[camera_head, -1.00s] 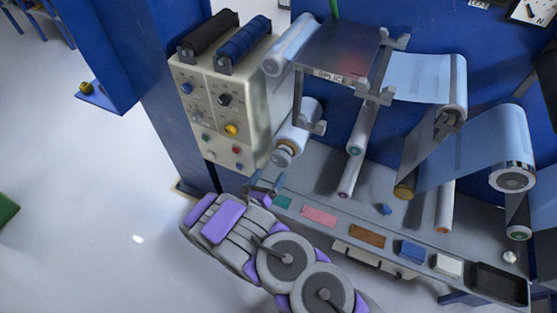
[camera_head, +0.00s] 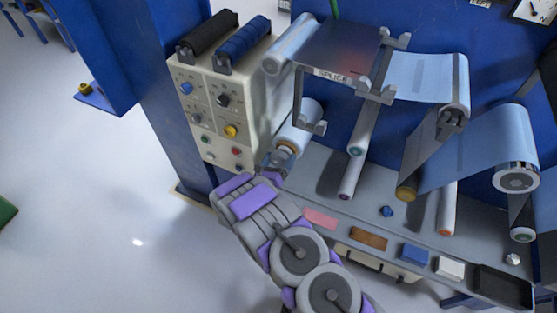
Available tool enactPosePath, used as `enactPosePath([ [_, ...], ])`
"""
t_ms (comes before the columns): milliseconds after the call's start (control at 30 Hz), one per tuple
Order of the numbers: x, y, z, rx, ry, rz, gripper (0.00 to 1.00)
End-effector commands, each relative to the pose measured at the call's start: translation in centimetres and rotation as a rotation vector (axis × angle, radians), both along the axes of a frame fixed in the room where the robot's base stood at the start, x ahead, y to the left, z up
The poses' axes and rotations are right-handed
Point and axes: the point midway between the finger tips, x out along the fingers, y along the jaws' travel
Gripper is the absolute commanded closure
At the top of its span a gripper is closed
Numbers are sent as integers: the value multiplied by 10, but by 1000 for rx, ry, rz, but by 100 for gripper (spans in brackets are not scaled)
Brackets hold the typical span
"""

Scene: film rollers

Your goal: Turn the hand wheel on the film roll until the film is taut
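The blue film runs over several rollers on the blue machine. A film roll (camera_head: 299,128) with a round end piece, which may be its hand wheel, sits below the splice table (camera_head: 338,48). My gripper (camera_head: 277,161) is at the near end of this roll. Its fingers are small and partly hidden by the wrist, so I cannot tell whether they touch the end piece or are open or shut. A larger film roll (camera_head: 497,150) with a pale round hub (camera_head: 516,178) is at the right, away from my gripper. The film strip (camera_head: 428,78) spans between rollers at upper right.
A cream control box (camera_head: 212,105) with knobs and buttons stands left of my gripper. A grey shelf (camera_head: 330,170) below the rollers holds coloured blocks, including a blue block (camera_head: 414,252), and a black tray (camera_head: 503,283). Open floor lies at the left.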

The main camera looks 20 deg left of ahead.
Motion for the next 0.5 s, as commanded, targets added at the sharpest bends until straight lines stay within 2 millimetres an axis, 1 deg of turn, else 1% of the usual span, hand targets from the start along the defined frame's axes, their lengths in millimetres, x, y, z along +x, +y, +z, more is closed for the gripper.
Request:
enactPosePath([
  [33,0,0,0,0,0,0,11],
  [67,0,0,0,0,0,0,13],
  [367,0,1,0,0,0,1,42],
  [500,0,1,0,3,0,1,43],
])
